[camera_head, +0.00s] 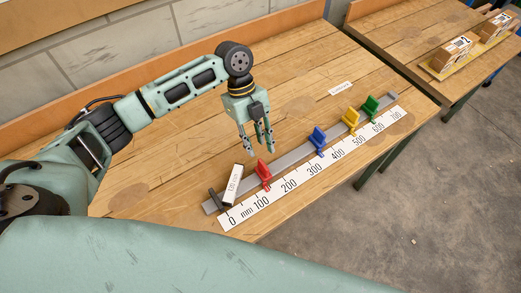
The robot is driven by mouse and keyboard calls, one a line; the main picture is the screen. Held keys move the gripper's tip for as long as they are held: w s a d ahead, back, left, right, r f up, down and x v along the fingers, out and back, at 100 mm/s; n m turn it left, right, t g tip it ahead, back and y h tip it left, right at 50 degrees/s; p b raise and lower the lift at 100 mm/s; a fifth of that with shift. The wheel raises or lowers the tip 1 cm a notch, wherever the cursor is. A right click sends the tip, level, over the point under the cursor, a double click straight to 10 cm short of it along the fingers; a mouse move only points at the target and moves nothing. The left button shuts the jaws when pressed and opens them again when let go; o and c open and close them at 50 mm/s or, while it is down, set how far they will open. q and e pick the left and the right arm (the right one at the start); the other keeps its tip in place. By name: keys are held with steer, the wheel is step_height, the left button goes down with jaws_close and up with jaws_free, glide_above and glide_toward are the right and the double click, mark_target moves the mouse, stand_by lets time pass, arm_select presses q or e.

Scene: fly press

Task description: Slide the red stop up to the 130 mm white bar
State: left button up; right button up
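The red stop (264,174) sits on the grey rail (294,158) near the 100 mark of the scale. The white bar (233,184), marked 130 mm, is at the rail's left end, between the dark end stop (214,199) and the red stop. A small gap shows between the bar and the red stop. My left gripper (259,154) points down above the table, just behind the red stop, with its fingers apart and nothing between them. It appears clear of the stop. My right gripper is not in view.
Blue (318,140), yellow (351,120) and green (370,105) stops stand further right on the rail. A white scale (315,166) runs along its front. A small label (340,88) lies behind. Boxes (452,53) stand on another table.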

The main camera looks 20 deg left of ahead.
mark_target(263, 163)
arm_select(q)
steer(key=s+d+f, duration=0.1)
steer(key=s+f+p, duration=0.1)
steer(key=shift+d+f, duration=0.35)
steer(key=shift+d, duration=0.05)
steer(key=p+x, duration=0.1)
steer(key=x, duration=0.2)
steer(key=shift+s+d, duration=0.15)
steer(key=shift+f, duration=0.4)
steer(key=shift+w+f, duration=0.1)
steer(key=shift+w, duration=0.15)
steer(key=shift+s, duration=0.2)
steer(key=shift+c, duration=1.7)
steer(key=shift+w, duration=0.1)
steer(key=c, duration=0.4)
jaws_close()
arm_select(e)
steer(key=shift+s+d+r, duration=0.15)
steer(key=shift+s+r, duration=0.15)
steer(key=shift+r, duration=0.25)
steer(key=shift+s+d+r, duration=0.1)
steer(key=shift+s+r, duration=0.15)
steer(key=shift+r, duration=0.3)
